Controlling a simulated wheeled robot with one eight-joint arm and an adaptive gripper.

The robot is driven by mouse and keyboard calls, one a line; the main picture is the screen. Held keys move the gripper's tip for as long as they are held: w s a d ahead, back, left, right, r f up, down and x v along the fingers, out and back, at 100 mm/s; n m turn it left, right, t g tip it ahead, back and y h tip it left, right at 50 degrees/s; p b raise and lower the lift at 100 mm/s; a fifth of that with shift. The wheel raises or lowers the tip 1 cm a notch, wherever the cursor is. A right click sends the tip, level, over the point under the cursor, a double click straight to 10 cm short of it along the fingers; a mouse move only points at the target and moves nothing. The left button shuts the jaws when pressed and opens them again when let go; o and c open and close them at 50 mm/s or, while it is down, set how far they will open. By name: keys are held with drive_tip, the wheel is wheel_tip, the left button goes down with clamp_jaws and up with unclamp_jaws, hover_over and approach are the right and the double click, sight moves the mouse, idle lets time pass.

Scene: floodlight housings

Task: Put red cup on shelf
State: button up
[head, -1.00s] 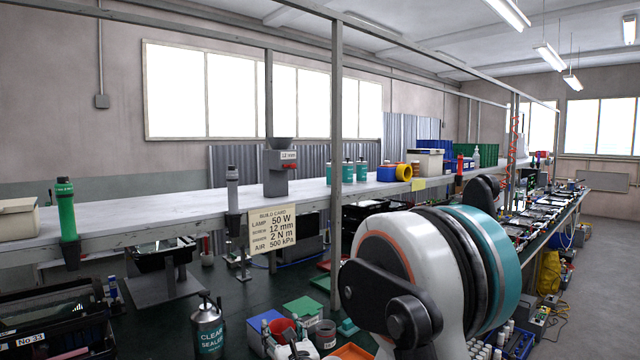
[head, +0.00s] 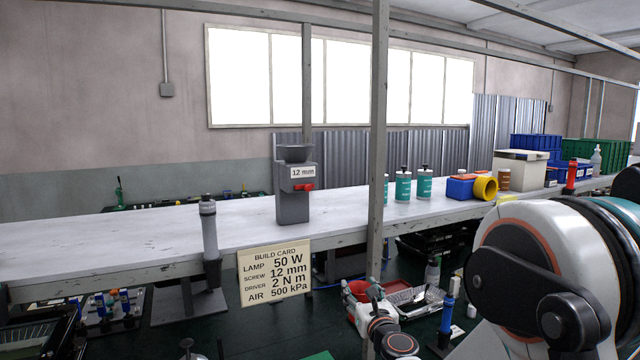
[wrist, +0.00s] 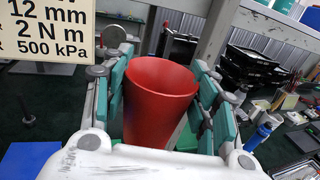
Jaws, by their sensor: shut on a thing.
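The red cup (wrist: 160,88) is upright between the teal pads of my gripper (wrist: 168,100) in the wrist view, and the pads press on its sides. The cup looks empty inside. In the head view the cup (head: 355,288) shows small and partly covered by my gripper (head: 368,300), below the shelf's front edge. The shelf (head: 130,240) is a long pale board running across the head view, with a wide bare stretch on its left part.
A grey screw dispenser (head: 294,205) and teal bottles (head: 403,186) stand on the shelf. A grey driver (head: 209,225) and build card (head: 274,272) are at its front edge. A metal post (head: 377,130) rises in front. A blue bin (head: 461,188) stands farther right.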

drive_tip(key=w+a+r+n+y+p, duration=0.1)
drive_tip(key=w+a+r+p, duration=0.1)
drive_tip(key=r+p, duration=0.3)
drive_tip(key=w+a+r+n+y+p, duration=0.1)
drive_tip(key=a+r+p, duration=0.4)
drive_tip(key=r, duration=0.5)
drive_tip(key=w+a+r+g+y+p, duration=0.1)
drive_tip(key=w+a+r+p, duration=0.3)
drive_tip(key=r, duration=0.4)
drive_tip(key=shift+a+n+y+p, duration=0.25)
drive_tip(key=shift+n+y+p, duration=0.15)
drive_tip(key=shift+y+p, duration=0.2)
drive_tip(key=shift+f, duration=0.1)
drive_tip(key=b, duration=0.4)
approach(295, 199)
drive_tip(key=shift+r+x, duration=0.15)
drive_tip(key=shift+x, duration=1.3)
drive_tip(key=shift+r+x, duration=0.15)
drive_tip(key=shift+x, duration=1.35)
drive_tip(key=shift+f+b, duration=0.25)
drive_tip(key=shift+b, duration=0.05)
